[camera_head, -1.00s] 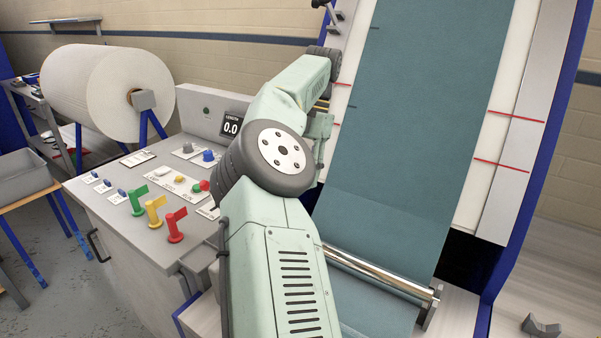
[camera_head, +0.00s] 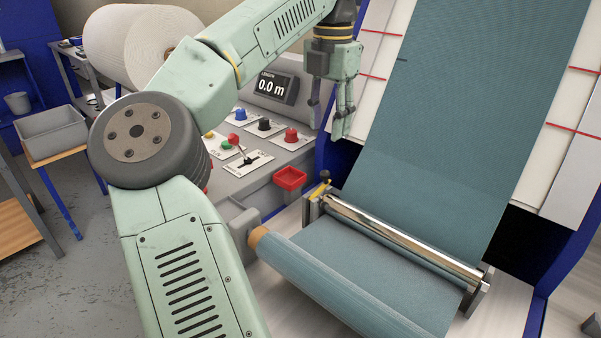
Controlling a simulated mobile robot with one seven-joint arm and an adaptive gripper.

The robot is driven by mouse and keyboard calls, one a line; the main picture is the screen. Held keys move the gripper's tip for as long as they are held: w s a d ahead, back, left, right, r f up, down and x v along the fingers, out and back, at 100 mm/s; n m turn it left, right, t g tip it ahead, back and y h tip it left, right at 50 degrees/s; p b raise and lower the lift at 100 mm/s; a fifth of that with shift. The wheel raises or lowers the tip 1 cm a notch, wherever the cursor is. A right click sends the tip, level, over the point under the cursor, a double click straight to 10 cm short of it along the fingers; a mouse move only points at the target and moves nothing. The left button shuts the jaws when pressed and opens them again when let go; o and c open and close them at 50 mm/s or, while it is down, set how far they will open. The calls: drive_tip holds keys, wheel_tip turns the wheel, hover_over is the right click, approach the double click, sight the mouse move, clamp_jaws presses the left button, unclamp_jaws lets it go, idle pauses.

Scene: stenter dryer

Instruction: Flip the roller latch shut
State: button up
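The chrome roller (camera_head: 405,243) lies across the foot of the teal fabric. The knob sits above the bracket; whether the latch is fully open is too small to tell. My gripper (camera_head: 331,128) hangs with its fingers pointing down, above the latch and slightly to its right, in front of the panel's edge and the fabric. The fingers appear apart with nothing between them. My gripper is clear of the latch.
A teal fabric roll (camera_head: 340,290) lies in front of the roller. The control panel (camera_head: 235,185) with coloured knobs and a length display (camera_head: 272,87) is to the left. A red square tray (camera_head: 290,179) sits near the latch. A grey bin (camera_head: 52,130) stands far left.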

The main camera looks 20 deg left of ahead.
sight(326, 172)
wheel_tip(326, 172, down, 10)
drive_tip(key=shift+s+f+p, duration=0.15)
drive_tip(key=shift+f+p, duration=0.1)
drive_tip(key=shift+p, duration=0.25)
drive_tip(key=shift+c, duration=0.3)
clamp_jaws()
